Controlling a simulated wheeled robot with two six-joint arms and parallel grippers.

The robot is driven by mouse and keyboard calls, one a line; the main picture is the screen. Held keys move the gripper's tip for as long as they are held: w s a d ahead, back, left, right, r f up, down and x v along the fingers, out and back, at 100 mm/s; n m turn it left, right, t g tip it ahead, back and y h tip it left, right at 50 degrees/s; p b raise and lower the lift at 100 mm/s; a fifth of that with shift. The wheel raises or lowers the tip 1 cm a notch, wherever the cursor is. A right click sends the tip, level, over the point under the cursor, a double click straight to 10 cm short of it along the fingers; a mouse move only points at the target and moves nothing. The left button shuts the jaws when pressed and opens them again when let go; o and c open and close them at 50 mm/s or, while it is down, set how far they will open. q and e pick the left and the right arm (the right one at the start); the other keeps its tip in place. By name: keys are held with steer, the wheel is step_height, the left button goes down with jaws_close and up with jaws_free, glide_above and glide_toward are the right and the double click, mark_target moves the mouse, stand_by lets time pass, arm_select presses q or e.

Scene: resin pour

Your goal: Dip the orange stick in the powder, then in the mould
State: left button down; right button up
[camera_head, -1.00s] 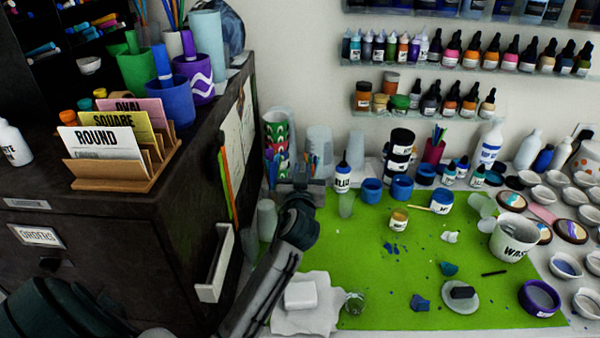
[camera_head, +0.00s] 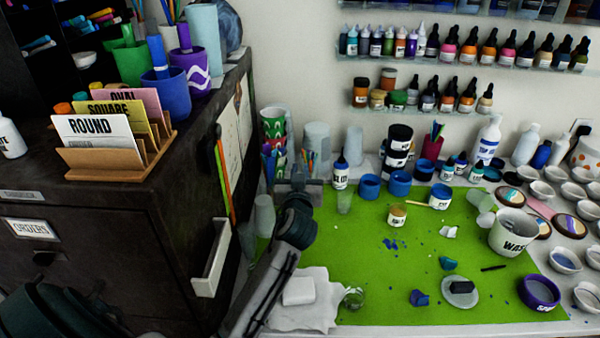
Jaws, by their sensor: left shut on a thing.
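My left gripper (camera_head: 298,188) is at the back left edge of the green mat (camera_head: 370,270), beside the cups. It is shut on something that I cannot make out. Orange and green strips (camera_head: 223,180) hang on the cabinet's side; I cannot tell whether one is the orange stick. A small labelled jar with tan contents (camera_head: 397,218) stands on the mat. Behind it, a blue-and-white jar (camera_head: 440,198) has a thin yellowish stick (camera_head: 416,204) at its left. I cannot tell which holds the powder. No mould is clearly recognisable. My right gripper is out of view.
A dark cabinet (camera_head: 90,235) with card holders stands at left. A white waste cup (camera_head: 512,234), purple bowl (camera_head: 539,294) and round disc (camera_head: 460,301) stand on the right of the mat. A clear cup (camera_head: 344,202) is close right of the gripper. Mid-mat is mostly free.

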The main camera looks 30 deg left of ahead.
arm_select(q)
step_height(320, 180, up, 4)
steer(key=p, duration=0.3)
steer(key=shift+r, duration=0.3)
stand_by(0.4)
step_height(320, 180, up, 5)
steer(key=p, duration=0.4)
stand_by(0.7)
